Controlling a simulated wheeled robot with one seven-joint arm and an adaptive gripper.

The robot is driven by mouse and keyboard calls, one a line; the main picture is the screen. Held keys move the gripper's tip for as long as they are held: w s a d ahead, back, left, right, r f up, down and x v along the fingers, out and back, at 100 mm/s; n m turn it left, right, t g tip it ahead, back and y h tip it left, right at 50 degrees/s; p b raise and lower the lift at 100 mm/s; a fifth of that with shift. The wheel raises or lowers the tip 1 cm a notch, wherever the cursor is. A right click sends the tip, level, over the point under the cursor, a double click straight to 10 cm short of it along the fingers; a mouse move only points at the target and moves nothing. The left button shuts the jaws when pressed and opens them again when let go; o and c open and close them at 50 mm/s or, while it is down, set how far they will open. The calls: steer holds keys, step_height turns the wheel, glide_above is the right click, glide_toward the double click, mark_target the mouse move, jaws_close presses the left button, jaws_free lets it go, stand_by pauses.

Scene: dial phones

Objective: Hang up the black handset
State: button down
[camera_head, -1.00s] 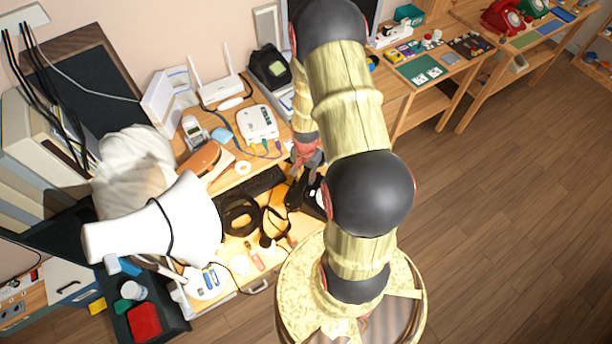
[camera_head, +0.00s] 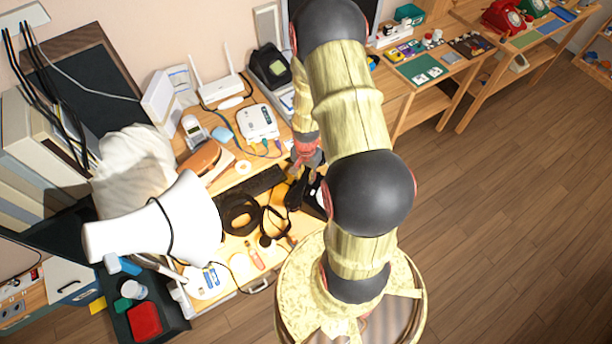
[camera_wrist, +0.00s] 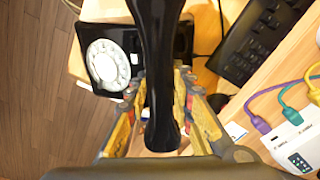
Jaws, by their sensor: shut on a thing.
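My gripper (camera_wrist: 162,115) is shut on the black handset (camera_wrist: 158,40), which runs lengthwise up the middle of the wrist view between the fingers. The black dial phone (camera_wrist: 128,40) with its white dial (camera_wrist: 107,64) lies beyond the handset, partly hidden behind it. In the head view my gripper (camera_head: 305,172) is low over the desk, and the handset (camera_head: 296,195) shows as a dark shape below it. The phone (camera_head: 315,198) is mostly hidden by my arm there. I cannot tell whether the handset touches the phone.
A black keyboard (camera_wrist: 258,40) lies beside the phone. A white router (camera_wrist: 298,148) with coloured cables is at the lower right of the wrist view. A white lamp (camera_head: 165,225) stands at left.

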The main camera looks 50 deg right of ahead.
steer(key=shift+f+b, duration=0.75)
steer(key=shift+f, duration=0.3)
steer(key=c, duration=1.5)
jaws_free()
steer(key=shift+o, duration=0.2)
step_height(320, 180, up, 12)
